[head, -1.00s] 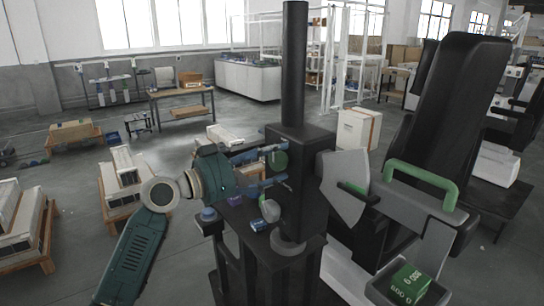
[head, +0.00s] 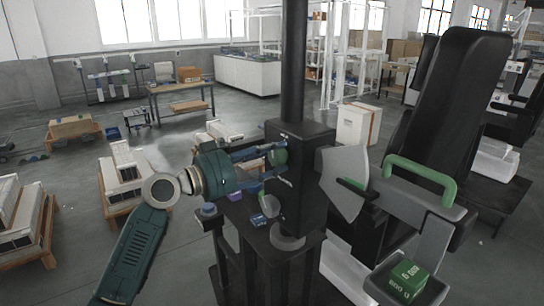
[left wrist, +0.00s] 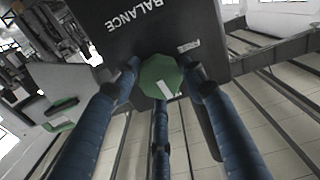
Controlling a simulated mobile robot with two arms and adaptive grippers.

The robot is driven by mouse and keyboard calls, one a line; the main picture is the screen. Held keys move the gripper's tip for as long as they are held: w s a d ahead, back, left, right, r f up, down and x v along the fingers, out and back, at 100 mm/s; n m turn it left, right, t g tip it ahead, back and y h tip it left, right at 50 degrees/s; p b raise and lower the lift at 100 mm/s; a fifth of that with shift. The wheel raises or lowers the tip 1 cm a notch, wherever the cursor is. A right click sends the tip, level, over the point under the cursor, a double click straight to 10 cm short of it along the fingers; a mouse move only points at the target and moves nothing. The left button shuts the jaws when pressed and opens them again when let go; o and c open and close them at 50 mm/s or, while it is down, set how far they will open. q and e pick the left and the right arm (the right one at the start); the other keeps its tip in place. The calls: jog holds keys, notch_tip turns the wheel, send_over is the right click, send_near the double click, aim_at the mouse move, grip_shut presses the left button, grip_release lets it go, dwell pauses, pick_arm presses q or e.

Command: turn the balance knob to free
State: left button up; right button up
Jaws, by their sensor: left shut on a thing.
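The green balance knob (head: 279,157) sits on the left face of the black block (head: 310,185) on the column. In the left wrist view the knob (left wrist: 158,72) carries a white mark slanting to the lower right. The word BALANCE shows upside down on the black panel (left wrist: 110,45); a small white label (left wrist: 187,46) is too small to read surely. My left gripper (head: 274,168) is shut on the knob, its blue fingers around the rim. In the left wrist view the fingers (left wrist: 160,92) come at it from both sides and below. My right gripper is not in view.
Right of the block are a grey plate (head: 345,180) and an arm with a green handle (head: 422,175). A green 500 g block (head: 408,281) sits in a tray below. A small blue-and-white item (head: 268,206) is under my fingers. Pallets (head: 122,180) stand left.

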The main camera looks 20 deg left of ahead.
pick_arm(q)
jog(key=n, duration=0.1)
jog(key=n+p, duration=0.1)
jog(key=r+n, duration=0.1)
jog(key=shift+w+a+n, duration=0.1)
jog(key=shift+a+n, duration=0.15)
jog(key=shift+n, duration=0.05)
jog(key=n+p, duration=0.2)
jog(key=n, duration=0.2)
jog(key=shift+r+n+p, duration=0.1)
jog(key=shift+n+p, duration=0.2)
jog(key=shift+c, duration=0.2)
jog(key=n+p, duration=0.3)
jog(key=n, duration=0.2)
jog(key=shift+w+a, duration=0.1)
jog(key=shift+f+n+p, duration=0.2)
jog(key=shift+n+p, duration=0.35)
jog(key=shift+n, duration=0.25)
jog(key=shift+f+n+p, duration=0.15)
jog(key=shift+n+p, duration=0.4)
jog(key=shift+n, duration=0.25)
jog(key=shift+f, duration=0.1)
jog(key=o, duration=1)
jog(key=shift+o, duration=0.7)
jog(key=shift+a+f, duration=0.15)
jog(key=shift+f, duration=0.1)
